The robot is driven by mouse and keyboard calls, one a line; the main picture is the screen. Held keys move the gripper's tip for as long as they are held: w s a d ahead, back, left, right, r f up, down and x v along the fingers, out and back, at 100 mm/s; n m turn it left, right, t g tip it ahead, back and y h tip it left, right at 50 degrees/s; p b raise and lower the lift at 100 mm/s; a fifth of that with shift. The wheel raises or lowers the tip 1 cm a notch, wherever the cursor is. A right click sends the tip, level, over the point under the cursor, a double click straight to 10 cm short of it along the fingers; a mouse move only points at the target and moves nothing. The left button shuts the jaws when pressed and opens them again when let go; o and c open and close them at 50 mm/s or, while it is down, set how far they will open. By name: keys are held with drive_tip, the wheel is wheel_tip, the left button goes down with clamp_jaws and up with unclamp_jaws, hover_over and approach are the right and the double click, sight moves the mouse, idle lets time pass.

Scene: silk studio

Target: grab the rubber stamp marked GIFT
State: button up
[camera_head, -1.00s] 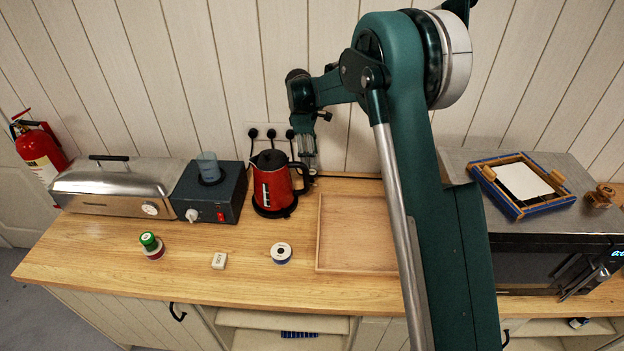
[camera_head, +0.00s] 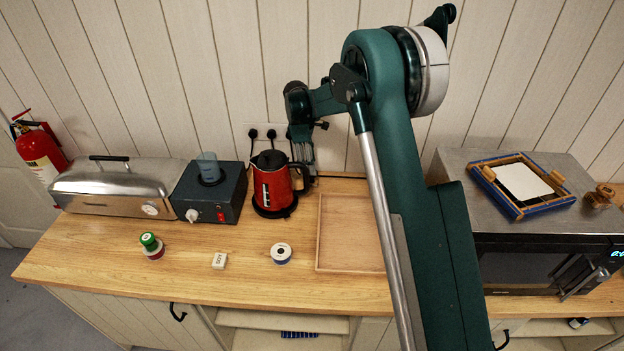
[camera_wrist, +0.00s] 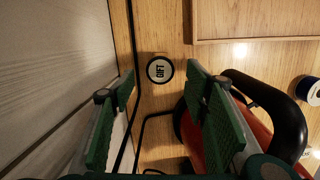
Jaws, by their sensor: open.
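The GIFT stamp shows in the wrist view as a round white top marked GIFT with a dark rim (camera_wrist: 160,69), on the wood between the wall and the red kettle (camera_wrist: 258,128). My gripper (camera_wrist: 161,85) is open and empty. Its green fingers appear on either side of the stamp in that view, apart from it. In the head view my gripper (camera_head: 308,168) points down by the wall, just behind and right of the kettle (camera_head: 273,184). I cannot make out the GIFT stamp there; the kettle and gripper likely hide it.
The kettle's black handle (camera_wrist: 285,115) is close to the right finger. Black cables run along the wall. A wooden tray (camera_head: 349,268) lies to the right. A white block (camera_head: 219,261), a blue-and-white roll (camera_head: 281,253) and a green-topped item (camera_head: 151,245) stand at the front.

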sight(312, 178)
drive_tip(key=shift+f, duration=0.2)
drive_tip(key=shift+d+f+p, duration=0.1)
drive_tip(key=shift+d+f, duration=0.1)
drive_tip(key=shift+f, duration=0.6)
drive_tip(key=shift+d+f+p, duration=0.15)
drive_tip(key=shift+f, duration=0.7)
drive_tip(key=shift+d+f+p, duration=0.1)
drive_tip(key=shift+d+f, duration=0.1)
drive_tip(key=shift+f, duration=0.6)
drive_tip(key=c, duration=1)
